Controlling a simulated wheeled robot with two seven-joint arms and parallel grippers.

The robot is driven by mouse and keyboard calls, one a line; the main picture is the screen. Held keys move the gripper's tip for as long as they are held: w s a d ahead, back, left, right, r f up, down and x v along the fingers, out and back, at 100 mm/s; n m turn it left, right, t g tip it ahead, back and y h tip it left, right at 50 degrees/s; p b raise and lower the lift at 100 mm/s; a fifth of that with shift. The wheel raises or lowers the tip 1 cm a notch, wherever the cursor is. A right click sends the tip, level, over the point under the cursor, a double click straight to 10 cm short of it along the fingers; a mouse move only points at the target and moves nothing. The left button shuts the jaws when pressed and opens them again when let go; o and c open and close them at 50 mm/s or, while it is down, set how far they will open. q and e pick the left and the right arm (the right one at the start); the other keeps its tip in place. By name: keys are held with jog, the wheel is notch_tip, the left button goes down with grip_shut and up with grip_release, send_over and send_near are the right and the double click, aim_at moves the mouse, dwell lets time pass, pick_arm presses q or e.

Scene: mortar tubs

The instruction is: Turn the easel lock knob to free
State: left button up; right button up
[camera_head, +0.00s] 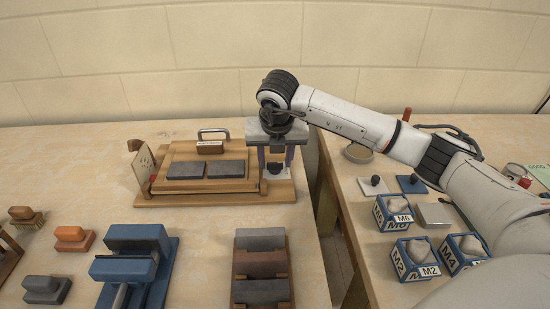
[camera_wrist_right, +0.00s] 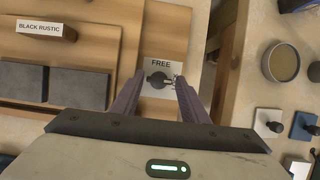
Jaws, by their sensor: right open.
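The easel (camera_head: 160,185) is a wooden board on the left table with two dark grey slabs on it. Its lock knob (camera_wrist_right: 157,79) is dark and round, on a white plate marked FREE (camera_wrist_right: 160,62) at the board's right end. The knob also shows in the head view (camera_head: 275,169). My right gripper (camera_head: 276,163) points down over the knob. In the wrist view its two fingers (camera_wrist_right: 159,80) are apart, one on each side of the knob; I cannot tell whether they touch it. Which way the knob points is unclear. My left gripper is out of view.
A metal handle (camera_head: 213,132) and a BLACK RUSTIC block (camera_wrist_right: 40,29) are on the board. Blue tool blocks (camera_head: 135,265) and a brick rack (camera_head: 262,270) stand in front. A gap separates the right table, which holds labelled tubs (camera_head: 411,259) and a round dish (camera_head: 358,153).

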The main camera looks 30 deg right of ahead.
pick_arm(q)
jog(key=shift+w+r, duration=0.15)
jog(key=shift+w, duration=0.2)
pick_arm(e)
jog(key=shift+f, duration=0.15)
